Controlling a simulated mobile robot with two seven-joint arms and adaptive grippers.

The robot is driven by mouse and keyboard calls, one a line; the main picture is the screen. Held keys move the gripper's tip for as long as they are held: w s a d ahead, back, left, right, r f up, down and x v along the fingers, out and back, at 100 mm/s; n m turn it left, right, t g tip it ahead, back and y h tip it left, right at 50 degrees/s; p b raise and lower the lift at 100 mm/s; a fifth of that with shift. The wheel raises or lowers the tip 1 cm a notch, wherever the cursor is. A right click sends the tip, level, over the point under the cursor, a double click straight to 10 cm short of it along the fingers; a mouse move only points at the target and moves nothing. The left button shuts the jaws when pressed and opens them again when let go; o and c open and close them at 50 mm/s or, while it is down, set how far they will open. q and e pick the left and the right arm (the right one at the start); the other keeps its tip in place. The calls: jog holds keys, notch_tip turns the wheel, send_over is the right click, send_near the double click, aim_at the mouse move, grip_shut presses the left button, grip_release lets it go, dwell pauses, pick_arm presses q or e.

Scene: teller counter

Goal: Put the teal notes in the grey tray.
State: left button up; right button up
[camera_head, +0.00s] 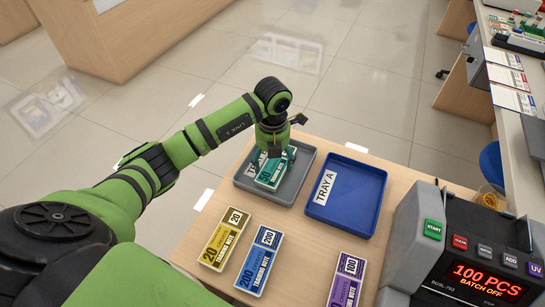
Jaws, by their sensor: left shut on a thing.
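The teal notes (269,179) are a small banded bundle within the outline of the grey tray (294,188), toward its middle. My left gripper (274,154) comes down from above and is shut on the teal notes, hiding their far end. I cannot tell whether the bundle touches the tray floor or hangs just above it. My right gripper is not in view.
A blue tray (371,200) marked TRAY A stands just right of the grey tray. Yellow (224,240), blue (260,260) and purple (346,281) note bundles lie nearer on the wooden table (299,248). A counting machine (462,250) stands at the right.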

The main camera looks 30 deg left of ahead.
aim_at(273, 162)
pick_arm(q)
jog(key=o, duration=1.2)
jog(key=shift+f, duration=0.1)
jog(key=shift+r, duration=0.3)
jog(key=shift+w+r, duration=0.1)
jog(key=shift+r, duration=0.3)
notch_tip(273, 162, up, 11)
jog(key=b, duration=0.1)
